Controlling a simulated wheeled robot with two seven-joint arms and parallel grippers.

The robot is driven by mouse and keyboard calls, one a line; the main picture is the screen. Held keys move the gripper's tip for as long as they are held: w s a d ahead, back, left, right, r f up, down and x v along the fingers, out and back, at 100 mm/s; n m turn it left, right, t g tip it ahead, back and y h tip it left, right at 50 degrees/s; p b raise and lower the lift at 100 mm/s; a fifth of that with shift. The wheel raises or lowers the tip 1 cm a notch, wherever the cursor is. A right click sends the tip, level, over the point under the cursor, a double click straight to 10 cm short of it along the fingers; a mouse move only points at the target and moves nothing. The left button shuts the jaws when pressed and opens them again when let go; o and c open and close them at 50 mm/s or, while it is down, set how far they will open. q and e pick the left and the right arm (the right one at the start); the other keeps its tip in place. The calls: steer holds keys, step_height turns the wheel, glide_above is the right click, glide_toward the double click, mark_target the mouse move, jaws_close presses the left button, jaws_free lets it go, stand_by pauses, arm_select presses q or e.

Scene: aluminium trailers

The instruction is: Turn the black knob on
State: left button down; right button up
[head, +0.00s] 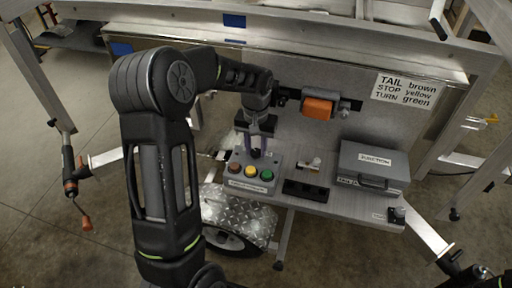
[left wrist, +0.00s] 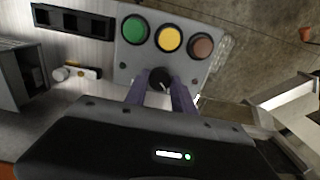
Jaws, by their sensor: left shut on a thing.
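The black knob (left wrist: 160,79) sits on a grey control box (left wrist: 128,60), which also bears green, yellow and brown-red round buttons in a row. My left gripper (left wrist: 161,92) is shut on the knob, one purple finger on each side of it. A light pointer mark shows on the knob's top. In the head view my left gripper (head: 256,150) reaches down behind the control box (head: 257,184), and its fingers hide the knob there. My right gripper does not show clearly; only a dark bit of my arm is at the bottom right corner.
On the same grey shelf are a black slotted holder (head: 306,190), a small white-and-brass part (head: 310,164) and a grey box labelled JUNCTION (head: 371,168). An orange item (head: 318,108) is on the back panel. A wheel under a tread-plate fender (head: 238,215) is below.

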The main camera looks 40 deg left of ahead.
arm_select(q)
steer(key=shift+m, duration=0.5)
steer(key=m, duration=0.8)
steer(key=m+p, duration=0.1)
steer(key=m, duration=0.7)
steer(key=shift+w+m+p, duration=0.1)
steer(key=shift+m+p, duration=0.3)
steer(key=c, duration=1.1)
jaws_free()
steer(key=shift+o, duration=0.2)
